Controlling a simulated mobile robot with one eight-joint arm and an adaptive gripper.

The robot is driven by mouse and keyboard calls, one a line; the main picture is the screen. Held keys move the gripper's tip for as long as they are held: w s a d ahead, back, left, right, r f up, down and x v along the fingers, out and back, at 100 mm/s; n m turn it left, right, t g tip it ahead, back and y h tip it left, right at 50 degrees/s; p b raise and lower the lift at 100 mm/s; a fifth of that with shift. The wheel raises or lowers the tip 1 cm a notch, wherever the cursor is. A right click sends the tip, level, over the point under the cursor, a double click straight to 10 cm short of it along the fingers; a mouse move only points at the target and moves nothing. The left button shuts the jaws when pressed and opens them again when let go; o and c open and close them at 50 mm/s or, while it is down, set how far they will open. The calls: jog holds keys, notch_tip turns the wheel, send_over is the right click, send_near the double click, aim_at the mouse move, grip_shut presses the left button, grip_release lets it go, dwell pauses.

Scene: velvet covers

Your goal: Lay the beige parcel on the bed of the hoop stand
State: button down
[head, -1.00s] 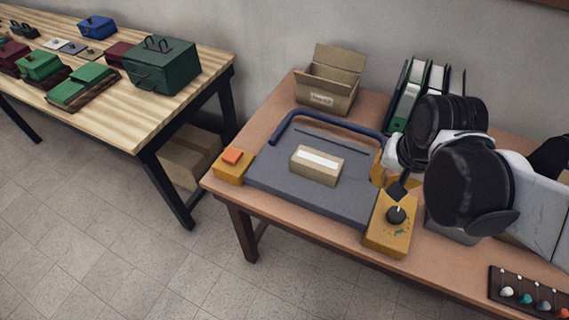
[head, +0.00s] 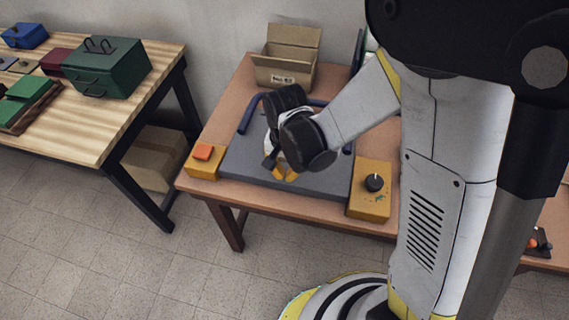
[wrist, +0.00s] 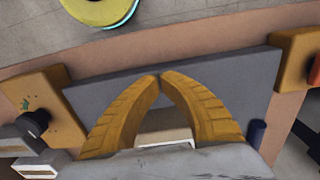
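The hoop stand has a flat grey bed (head: 240,160) with a dark blue hoop (head: 246,116) over its back part. My gripper (head: 285,175) is low over the middle of the bed and hides the beige parcel in the head view. In the wrist view, the yellow fingers (wrist: 160,76) meet at or nearly at their tips. The beige parcel (wrist: 165,120) with its pale label shows through the gap between the fingers, close to the hand and partly hidden by it. It appears to lie on the bed beyond the fingers, not pinched by the tips.
A yellow block with an orange button (head: 203,153) stands left of the bed, and a yellow box with a black knob (head: 370,200) right. An open cardboard box (head: 285,60) is behind. A wooden table (head: 90,130) at left bears green, red and blue boxes.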

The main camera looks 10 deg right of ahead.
aim_at(287, 170)
notch_tip(287, 170, down, 2)
jog(key=shift+f+b, duration=0.2)
jog(key=shift+b, duration=0.1)
jog(key=shift+w+d+r, duration=0.1)
jog(key=shift+w+d, duration=0.1)
jog(key=shift+w, duration=0.45)
jog(key=shift+w+d+r, duration=0.1)
jog(key=shift+w+d, duration=0.1)
jog(key=shift+w, duration=0.4)
jog(key=shift+w+d+r+b, duration=0.15)
jog(key=shift+w+d+b, duration=0.15)
jog(key=shift+w, duration=0.35)
jog(key=shift+w, duration=0.1)
jog(key=w, duration=0.1)
jog(key=w+d, duration=0.1)
jog(key=w, duration=0.1)
jog(key=shift+w+d, duration=0.15)
jog(key=shift+w, duration=0.15)
jog(key=shift+s, duration=0.1)
